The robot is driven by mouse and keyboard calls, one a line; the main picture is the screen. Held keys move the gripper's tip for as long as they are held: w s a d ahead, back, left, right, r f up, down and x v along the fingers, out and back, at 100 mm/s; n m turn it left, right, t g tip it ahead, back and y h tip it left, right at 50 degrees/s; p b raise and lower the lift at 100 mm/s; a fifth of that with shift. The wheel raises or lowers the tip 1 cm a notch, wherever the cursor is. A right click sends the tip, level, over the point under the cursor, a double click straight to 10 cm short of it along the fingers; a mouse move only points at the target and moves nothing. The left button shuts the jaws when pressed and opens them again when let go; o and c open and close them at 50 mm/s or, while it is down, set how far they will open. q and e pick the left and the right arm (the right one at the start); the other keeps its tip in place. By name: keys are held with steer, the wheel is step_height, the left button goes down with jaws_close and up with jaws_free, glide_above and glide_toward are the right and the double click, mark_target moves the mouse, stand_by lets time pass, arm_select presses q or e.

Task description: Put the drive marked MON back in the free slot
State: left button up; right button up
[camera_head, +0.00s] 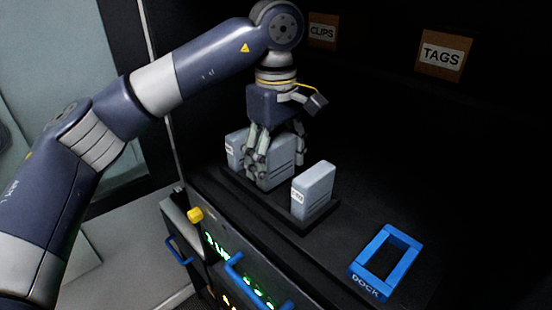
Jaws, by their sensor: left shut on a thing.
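My left gripper (274,158) points down over a dark rack (287,219) and is shut on a grey drive (286,167). The held drive stands upright in line with the rack's middle; I cannot tell whether it is fully seated, and its label is hidden by the fingers. A second drive (235,148) stands at the rack's left end, partly behind the gripper. A third drive (316,189) stands upright at the right end with a white label. The labels are too small to read surely. My right gripper is not in view.
An empty blue frame marked DOCK (370,284) lies to the right on the dark top. Below the rack is a panel with green lights (259,294), blue handles (179,251) and a yellow knob (195,215). Signs CLIPS (322,32) and TAGS (441,55) are at the back.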

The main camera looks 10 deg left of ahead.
arm_select(q)
steer(key=shift+f+b, duration=0.3)
steer(key=shift+f, duration=0.1)
steer(key=shift+f+b, duration=0.3)
steer(key=shift+f, duration=0.15)
stand_by(0.8)
stand_by(0.4)
steer(key=o, duration=1.3)
steer(key=shift+o, duration=1.3)
